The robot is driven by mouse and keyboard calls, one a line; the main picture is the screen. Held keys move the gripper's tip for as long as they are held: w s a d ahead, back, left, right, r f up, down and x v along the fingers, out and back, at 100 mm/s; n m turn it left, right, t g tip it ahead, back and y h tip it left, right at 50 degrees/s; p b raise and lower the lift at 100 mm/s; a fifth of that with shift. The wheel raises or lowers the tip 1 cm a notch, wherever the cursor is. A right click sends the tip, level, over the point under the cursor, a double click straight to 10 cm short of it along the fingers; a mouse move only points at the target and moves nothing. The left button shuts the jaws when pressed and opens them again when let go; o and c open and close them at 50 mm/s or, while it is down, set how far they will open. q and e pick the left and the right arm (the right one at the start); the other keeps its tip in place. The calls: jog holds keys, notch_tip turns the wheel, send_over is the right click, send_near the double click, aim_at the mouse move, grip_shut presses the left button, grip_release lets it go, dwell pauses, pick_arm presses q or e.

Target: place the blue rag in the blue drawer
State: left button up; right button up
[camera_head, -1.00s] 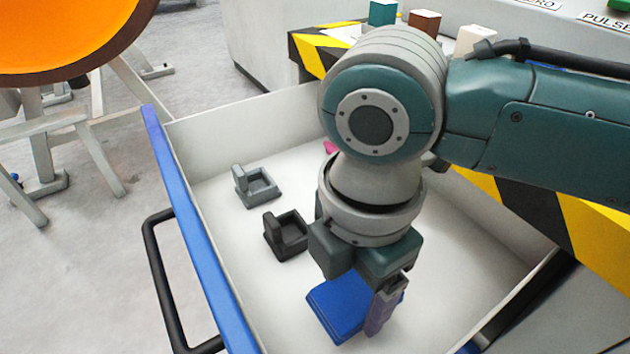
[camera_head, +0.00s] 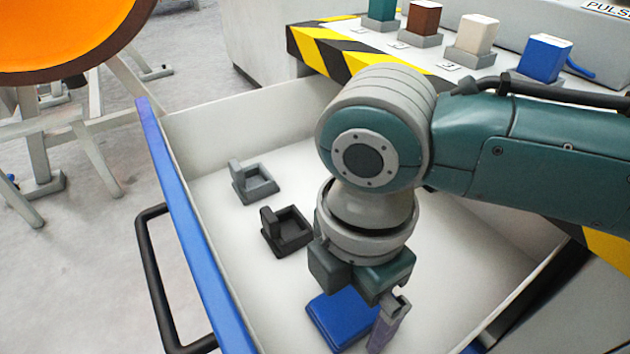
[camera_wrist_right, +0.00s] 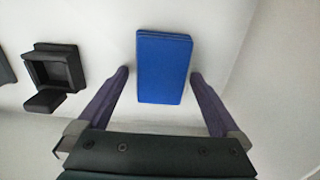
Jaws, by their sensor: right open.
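The blue rag (camera_head: 343,318), a flat folded block, lies on the floor of the open blue-fronted drawer (camera_head: 192,222), towards its near end. My right gripper (camera_head: 352,312) is inside the drawer, just above the rag. In the right wrist view the rag (camera_wrist_right: 163,67) lies between and beyond the two spread fingers of the right gripper (camera_wrist_right: 158,75), with a gap on both sides. The gripper is open and holds nothing. In the head view it partly covers the rag. My left gripper is not in view.
A grey holder (camera_head: 253,183) and a black holder (camera_head: 286,231) stand in the drawer left of my arm. Coloured blocks, such as a brown one (camera_head: 423,20) and a blue one (camera_head: 543,58), stand on the striped-edge bench behind. The drawer's walls surround my gripper.

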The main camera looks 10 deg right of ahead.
aim_at(349, 305)
notch_tip(349, 305, up, 12)
jog(key=p, duration=0.6)
jog(key=shift+r, duration=0.2)
